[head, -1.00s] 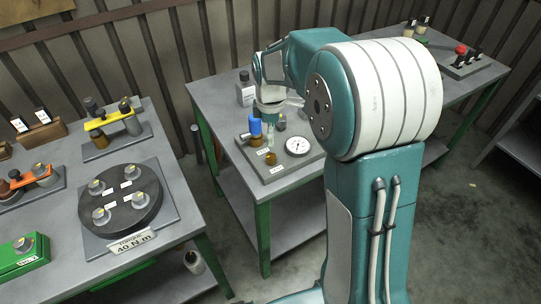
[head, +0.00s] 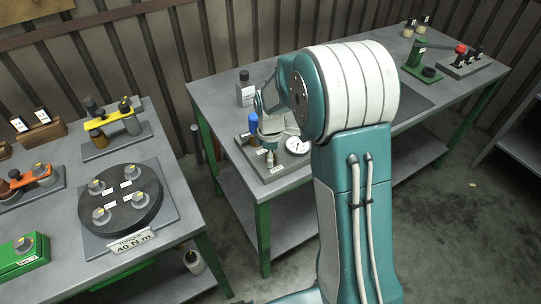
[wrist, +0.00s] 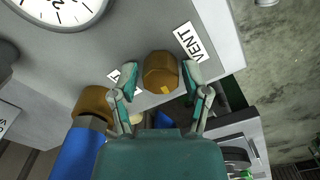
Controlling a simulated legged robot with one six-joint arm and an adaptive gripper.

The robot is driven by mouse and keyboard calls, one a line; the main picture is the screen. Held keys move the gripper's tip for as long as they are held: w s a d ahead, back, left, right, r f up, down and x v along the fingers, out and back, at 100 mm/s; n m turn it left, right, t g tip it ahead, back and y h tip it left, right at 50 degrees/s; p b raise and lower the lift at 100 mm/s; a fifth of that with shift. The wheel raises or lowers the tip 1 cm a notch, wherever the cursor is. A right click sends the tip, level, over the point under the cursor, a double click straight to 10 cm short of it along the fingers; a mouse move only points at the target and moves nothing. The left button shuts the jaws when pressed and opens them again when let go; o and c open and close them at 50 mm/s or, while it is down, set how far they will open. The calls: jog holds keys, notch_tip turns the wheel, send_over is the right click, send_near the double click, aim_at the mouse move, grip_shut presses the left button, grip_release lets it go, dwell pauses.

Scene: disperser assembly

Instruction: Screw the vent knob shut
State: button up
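The vent knob is a brass, faceted cap (wrist: 160,72) beside the VENT label (wrist: 188,40) in the wrist view. My gripper (wrist: 160,75) is directly over it with one finger on each side. A gap shows between the left finger and the knob; the right finger is close to it, and I cannot tell whether it touches. In the head view my gripper (head: 270,156) is low over the front of the grey valve plate (head: 277,173), hiding the knob.
A blue-handled part with a brass body (wrist: 80,155) stands close to the left finger; its blue top (head: 253,123) also shows in the head view. A round gauge (head: 297,145) sits right of my gripper.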

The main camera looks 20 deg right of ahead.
grip_shut()
jog(key=shift+m, duration=0.4)
jog(key=m, duration=1.5)
jog(key=shift+m, duration=0.4)
jog(key=m, duration=0.5)
jog(key=shift+m, duration=0.3)
